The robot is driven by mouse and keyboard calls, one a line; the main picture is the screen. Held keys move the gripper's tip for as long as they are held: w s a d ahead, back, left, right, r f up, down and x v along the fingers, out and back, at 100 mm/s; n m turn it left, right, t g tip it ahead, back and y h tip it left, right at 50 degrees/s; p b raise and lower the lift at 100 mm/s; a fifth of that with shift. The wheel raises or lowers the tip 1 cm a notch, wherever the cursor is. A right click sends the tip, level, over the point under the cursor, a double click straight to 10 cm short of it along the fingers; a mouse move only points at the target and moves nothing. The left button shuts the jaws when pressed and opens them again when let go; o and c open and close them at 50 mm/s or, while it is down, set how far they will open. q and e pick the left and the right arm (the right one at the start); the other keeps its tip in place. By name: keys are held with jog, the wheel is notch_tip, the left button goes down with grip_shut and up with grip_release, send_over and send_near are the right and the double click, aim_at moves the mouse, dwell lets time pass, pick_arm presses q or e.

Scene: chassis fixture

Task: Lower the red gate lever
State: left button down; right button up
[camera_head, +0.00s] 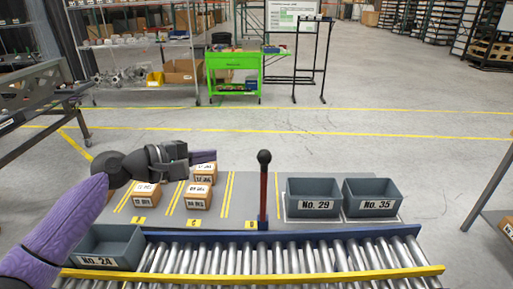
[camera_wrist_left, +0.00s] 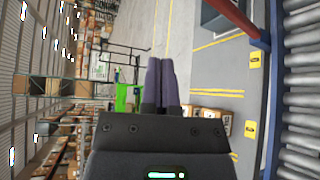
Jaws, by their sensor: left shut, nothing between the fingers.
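The red gate lever (camera_head: 263,194) stands upright in the head view, with a black ball knob (camera_head: 264,157) on top and a blue base at the conveyor's far rail. In the left wrist view the lever (camera_wrist_left: 236,22) crosses the upper right, and its top is out of frame. My left gripper (camera_head: 212,156) is left of the lever at about knob height, apart from it, above the small cartons. Its two purple fingers (camera_wrist_left: 160,75) are closed together with nothing between them. My right gripper is not in view.
A roller conveyor (camera_head: 290,261) runs along the front. Grey bins No. 29 (camera_head: 314,210) and No. 35 (camera_head: 377,208) sit right of the lever; bin No. 24 (camera_head: 110,239) is at left. Small cartons (camera_head: 198,202) lie on the grey mat. Space between gripper and lever looks clear.

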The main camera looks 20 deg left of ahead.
pick_arm(q)
jog(key=w+d+p, duration=0.2)
jog(key=w+d, duration=0.2)
jog(key=d, duration=0.4)
jog(key=shift+w+f, duration=0.35)
jog(key=shift+f, duration=0.1)
jog(key=shift+d, duration=0.1)
jog(key=shift+d, duration=0.15)
